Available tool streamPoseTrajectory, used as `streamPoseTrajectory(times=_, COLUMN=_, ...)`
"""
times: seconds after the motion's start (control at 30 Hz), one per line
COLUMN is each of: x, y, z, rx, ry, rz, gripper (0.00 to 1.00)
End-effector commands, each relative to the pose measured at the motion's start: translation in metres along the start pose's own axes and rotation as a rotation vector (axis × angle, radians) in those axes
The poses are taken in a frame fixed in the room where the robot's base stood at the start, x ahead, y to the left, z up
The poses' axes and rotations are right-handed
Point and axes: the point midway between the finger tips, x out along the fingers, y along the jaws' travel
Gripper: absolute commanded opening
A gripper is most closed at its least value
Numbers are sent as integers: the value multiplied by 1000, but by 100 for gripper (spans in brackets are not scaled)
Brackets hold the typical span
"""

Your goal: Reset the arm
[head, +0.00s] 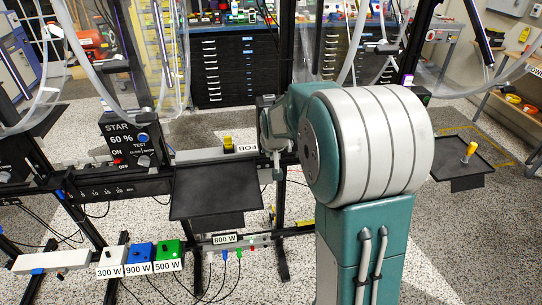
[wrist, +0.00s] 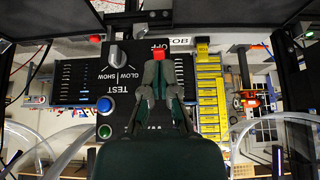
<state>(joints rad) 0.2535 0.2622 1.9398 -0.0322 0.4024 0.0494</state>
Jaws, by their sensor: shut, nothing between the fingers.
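My gripper (wrist: 157,72) is in the middle of the wrist view, with its dark fingers together and nothing between them. Its tips overlap the picture area of a black control panel (wrist: 118,90) with TEST and GLOW/SHOW labels, seen upside down. A red part (wrist: 154,53) shows just past the tips; I cannot tell if they touch. In the head view my teal and grey arm fills the right middle and reaches away; its far end is largely hidden behind the big joint.
A STAR control box (head: 135,145) stands left on a black frame. A black tray (head: 214,190) is below centre, another tray (head: 452,165) at right. White, blue and green power blocks (head: 141,254) sit front left.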

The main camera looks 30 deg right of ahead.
Motion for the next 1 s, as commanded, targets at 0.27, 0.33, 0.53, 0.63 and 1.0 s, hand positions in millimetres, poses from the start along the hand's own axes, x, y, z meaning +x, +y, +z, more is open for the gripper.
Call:
streamPoseTrajectory(times=0.27, x=-2, y=2, z=-1, rx=3, ry=-2, rz=-2, gripper=0)
streamPoseTrajectory(times=0.33, x=-2, y=1, z=-1, rx=2, ry=-2, rz=-2, gripper=0)
streamPoseTrajectory(times=0.53, x=-3, y=0, z=-1, rx=-1, ry=-1, rz=0, gripper=0)
streamPoseTrajectory(times=0.63, x=-11, y=-4, z=1, rx=-6, ry=1, rz=-3, gripper=0)
streamPoseTrajectory(times=1.0, x=-129, y=-39, z=58, rx=-88, ry=-10, rz=-51, gripper=0)
